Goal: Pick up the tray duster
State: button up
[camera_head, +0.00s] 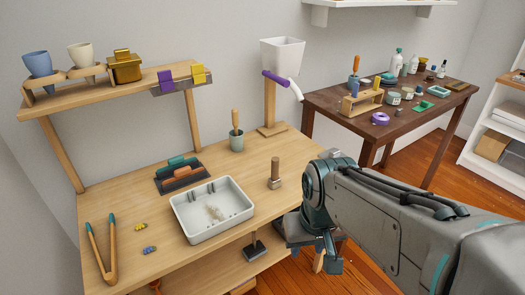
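No label shows which thing is the tray duster, and I cannot tell which it is. One wooden-handled tool (235,119) stands upright in a grey-green cup (237,142) on the light wooden bench, its lower end hidden in the cup. Another short tool (275,170), with a wooden grip above a grey block, stands right of the white tray (200,227). The tray holds some pale brown residue. My gripper (316,256) hangs beyond the bench's right front edge, apart from both tools. Its fingers are partly hidden and I see nothing clearly held.
Teal and orange-handled blocks (181,175), tongs (106,256) and two small coloured pieces (145,238) lie on the bench. A raised shelf (60,103) stands behind, and a white bin (283,55) tops a post. A cluttered dark table (325,105) stands behind right.

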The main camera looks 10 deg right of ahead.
aim_at(275, 182)
jog(key=z, duration=1.4)
jog(key=i, duration=1.45)
jog(key=u, duration=3.35)
